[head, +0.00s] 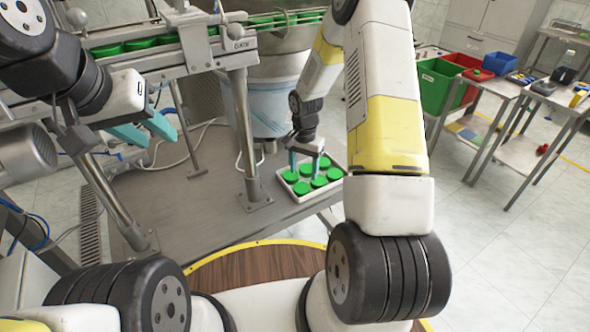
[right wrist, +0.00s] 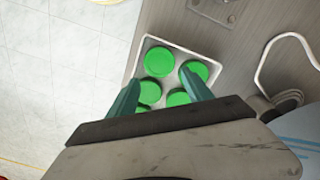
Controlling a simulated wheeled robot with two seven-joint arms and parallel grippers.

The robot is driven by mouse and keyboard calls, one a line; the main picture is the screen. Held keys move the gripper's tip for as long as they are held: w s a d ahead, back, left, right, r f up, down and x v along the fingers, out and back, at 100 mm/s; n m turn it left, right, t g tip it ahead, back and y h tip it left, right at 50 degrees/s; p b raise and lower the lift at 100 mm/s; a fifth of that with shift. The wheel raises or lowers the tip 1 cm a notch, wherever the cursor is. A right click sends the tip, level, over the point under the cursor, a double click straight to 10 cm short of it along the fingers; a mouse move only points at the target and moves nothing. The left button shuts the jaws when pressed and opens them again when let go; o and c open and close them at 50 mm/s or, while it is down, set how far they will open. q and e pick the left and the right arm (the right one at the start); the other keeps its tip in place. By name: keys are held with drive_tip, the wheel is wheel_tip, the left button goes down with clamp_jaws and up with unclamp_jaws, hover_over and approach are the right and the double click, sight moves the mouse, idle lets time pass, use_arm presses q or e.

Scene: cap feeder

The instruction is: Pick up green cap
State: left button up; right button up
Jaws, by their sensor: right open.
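Several round green caps lie in a white tray (head: 323,190) at the corner of the metal table; one green cap (head: 319,181) is near its front side. In the right wrist view the tray (right wrist: 181,50) holds a far green cap (right wrist: 159,62) and another green cap (right wrist: 197,70), with others partly hidden behind my fingers. My right gripper (head: 305,164) is open over the tray, fingers pointing down; it also shows in the right wrist view (right wrist: 159,77). No cap appears gripped. My left gripper (head: 160,140) is open and empty at the left, away from the tray.
A conveyor (head: 135,47) carrying green caps runs above the table (head: 205,205) on metal legs. A clear blue-tinted container (head: 262,105) stands behind the tray. Green (head: 437,88) and red bins stand at the right. The table's front area is clear.

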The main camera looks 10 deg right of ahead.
sight(303, 187)
drive_tip(key=f, duration=0.4)
drive_tip(key=s+f, duration=0.1)
drive_tip(key=f, duration=0.1)
drive_tip(key=shift+s+a+f, duration=0.1)
drive_tip(key=shift+a, duration=0.25)
drive_tip(key=shift+w+d+f, duration=0.2)
drive_tip(key=shift+w+f, duration=0.05)
drive_tip(key=shift+f, duration=0.1)
drive_tip(key=shift+r, duration=0.15)
drive_tip(key=shift+a+r, duration=0.1)
drive_tip(key=shift+a, duration=0.05)
drive_tip(key=c, duration=1)
